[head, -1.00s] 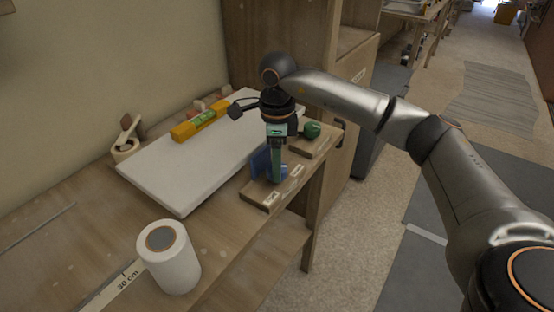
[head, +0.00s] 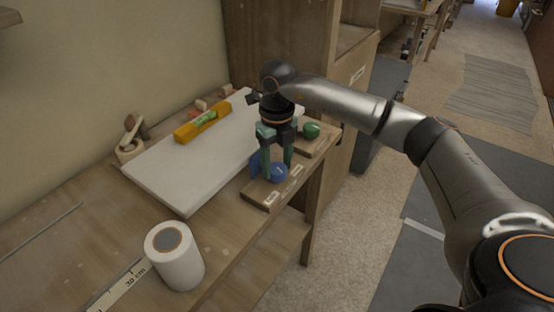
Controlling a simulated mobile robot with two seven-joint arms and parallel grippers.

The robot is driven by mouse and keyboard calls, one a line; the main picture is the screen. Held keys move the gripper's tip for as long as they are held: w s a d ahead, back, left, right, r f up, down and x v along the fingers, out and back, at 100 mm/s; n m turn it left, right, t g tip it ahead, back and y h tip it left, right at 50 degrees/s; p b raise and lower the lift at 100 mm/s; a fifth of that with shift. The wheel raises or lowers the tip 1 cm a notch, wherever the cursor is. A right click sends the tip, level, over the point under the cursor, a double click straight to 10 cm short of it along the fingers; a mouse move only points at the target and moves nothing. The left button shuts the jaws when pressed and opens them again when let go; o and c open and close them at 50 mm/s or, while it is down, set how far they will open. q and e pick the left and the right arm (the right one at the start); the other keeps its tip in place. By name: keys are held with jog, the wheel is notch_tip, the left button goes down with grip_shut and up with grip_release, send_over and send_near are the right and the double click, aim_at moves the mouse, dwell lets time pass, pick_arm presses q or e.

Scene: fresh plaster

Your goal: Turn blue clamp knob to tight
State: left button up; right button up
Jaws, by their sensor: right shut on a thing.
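The blue clamp knob (head: 279,173) sits on a small wooden base (head: 258,194) with pale labels, at the bench's right edge. A blue upright piece (head: 255,164) stands just left of it. My right gripper (head: 277,167) points down from above with its green fingers on either side of the blue knob, shut on it. The fingers cover part of the knob, and I cannot read its mark. My left gripper is not in view.
A green knob (head: 311,130) on another wooden base stands just behind. A white board (head: 165,174) carries a yellow level (head: 188,133). A white roll (head: 177,262) stands in front, near a 30 cm strip (head: 118,288).

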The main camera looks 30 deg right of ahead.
aim_at(277, 167)
jog(key=m, duration=0.2)
jog(key=shift+r+m+p, duration=0.15)
jog(key=shift+m+p, duration=0.15)
jog(key=shift+m, duration=0.8)
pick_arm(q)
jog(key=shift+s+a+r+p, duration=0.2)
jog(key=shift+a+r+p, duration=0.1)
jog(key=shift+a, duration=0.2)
pick_arm(e)
jog(key=shift+w+m, duration=0.1)
jog(key=shift+m, duration=0.2)
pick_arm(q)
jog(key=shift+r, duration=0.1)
pick_arm(e)
jog(key=o, duration=1.1)
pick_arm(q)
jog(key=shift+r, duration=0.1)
pick_arm(e)
notch_tip(277, 167, up, 12)
jog(key=shift+r, duration=0.2)
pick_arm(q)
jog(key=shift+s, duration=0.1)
